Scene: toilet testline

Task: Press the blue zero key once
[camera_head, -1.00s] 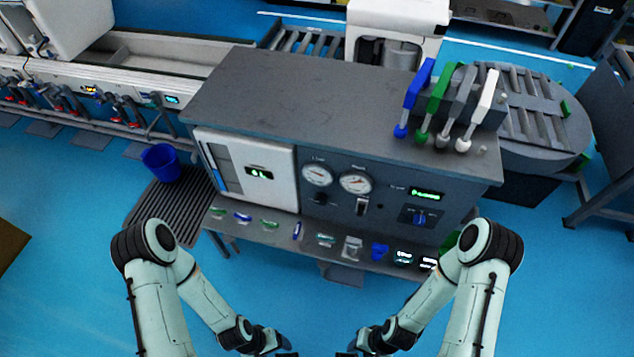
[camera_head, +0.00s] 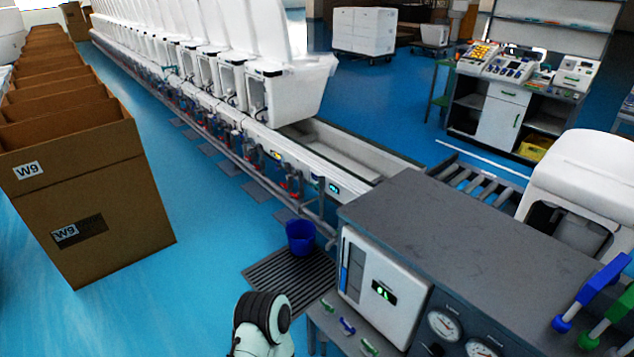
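No blue zero key can be made out. On a far workstation (camera_head: 502,114) at the upper right stand a device with yellow and red keys (camera_head: 479,55) and a device with blue keys (camera_head: 511,68). Their single keys are too small to read. Part of my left arm shows at the bottom edge, beside the test bench. Both of my grippers are outside the view.
The grey test bench (camera_head: 470,235) with gauges fills the lower right. A blue bucket (camera_head: 300,237) stands on a slatted mat (camera_head: 284,279). A toilet line runs up left. Cardboard boxes (camera_head: 90,190) stand left. Blue floor lies open between line and workstation.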

